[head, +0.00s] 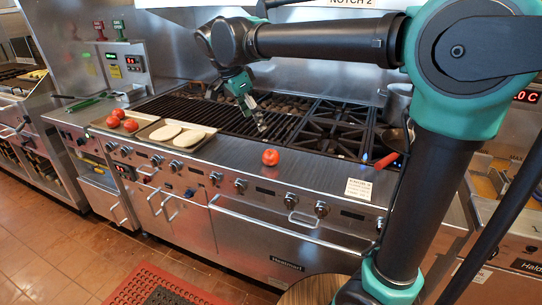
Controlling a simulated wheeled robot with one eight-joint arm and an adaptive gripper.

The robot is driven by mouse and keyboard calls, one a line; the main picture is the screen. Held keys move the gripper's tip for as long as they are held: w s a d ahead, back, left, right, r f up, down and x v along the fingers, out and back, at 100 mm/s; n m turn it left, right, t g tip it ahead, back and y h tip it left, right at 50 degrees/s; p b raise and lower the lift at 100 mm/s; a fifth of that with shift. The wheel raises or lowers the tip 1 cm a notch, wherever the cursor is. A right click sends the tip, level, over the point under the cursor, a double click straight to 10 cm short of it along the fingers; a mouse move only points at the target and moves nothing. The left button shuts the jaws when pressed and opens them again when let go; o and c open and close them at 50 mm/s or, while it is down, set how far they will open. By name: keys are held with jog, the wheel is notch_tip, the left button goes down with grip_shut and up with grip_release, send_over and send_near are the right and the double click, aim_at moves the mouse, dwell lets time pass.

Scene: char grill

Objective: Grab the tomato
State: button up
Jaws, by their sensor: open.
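A red tomato (271,157) sits on the steel front ledge of the grill, right of the trays. Two more red tomatoes, one (118,114) behind the other (130,125), lie in the left tray (105,131). My gripper (261,126) hangs over the grill near the burners, behind and above the lone tomato and apart from it. It points down, is open, and no object shows between its fingers.
A second tray (207,136) holds pale flat rounds (188,138). A red-handled pan (387,160) and a small notice (358,189) are at the right. Black grates (335,128) lie behind the ledge. Ledge space beside the lone tomato is clear.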

aim_at(269, 152)
jog(key=x, duration=1.6)
jog(key=shift+f, duration=0.35)
jog(key=c, duration=1.3)
